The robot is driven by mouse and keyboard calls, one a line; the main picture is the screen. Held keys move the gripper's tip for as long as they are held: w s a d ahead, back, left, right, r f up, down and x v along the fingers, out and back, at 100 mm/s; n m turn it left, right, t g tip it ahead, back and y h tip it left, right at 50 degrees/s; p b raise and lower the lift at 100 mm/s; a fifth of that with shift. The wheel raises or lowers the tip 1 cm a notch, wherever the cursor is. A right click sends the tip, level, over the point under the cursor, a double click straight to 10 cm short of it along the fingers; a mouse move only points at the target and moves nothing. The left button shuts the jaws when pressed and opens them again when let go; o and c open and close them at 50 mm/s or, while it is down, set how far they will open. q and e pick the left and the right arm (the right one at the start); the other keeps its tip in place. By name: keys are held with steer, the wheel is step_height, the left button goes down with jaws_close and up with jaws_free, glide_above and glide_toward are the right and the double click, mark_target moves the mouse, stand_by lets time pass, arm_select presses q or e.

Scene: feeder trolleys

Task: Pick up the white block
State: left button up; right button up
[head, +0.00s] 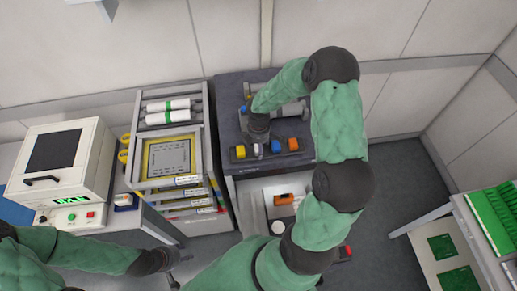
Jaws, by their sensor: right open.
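A small white block (258,151) stands in a dark strip holder at the front of the dark-topped trolley, between a yellow block (240,152) and a blue block (275,147). An orange block (293,144) is at the right end of the row. My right gripper (259,141) points down directly over the white block and is open. Its wrist hides the fingers and part of the block, so I cannot tell whether they touch. My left gripper (180,257) is low at the left, away from the blocks; its jaws are too small to read.
A rack with drawers (170,155) stands just left of the trolley (232,98). A white oven-like box (62,155) is at far left. A lower shelf (255,205) holds an orange item (284,198). A bench with green boards (440,247) is at right. Grey floor (395,200) is clear between.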

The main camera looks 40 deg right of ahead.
steer(key=c, duration=1.4)
steer(key=shift+o, duration=0.2)
steer(key=shift+r, duration=0.1)
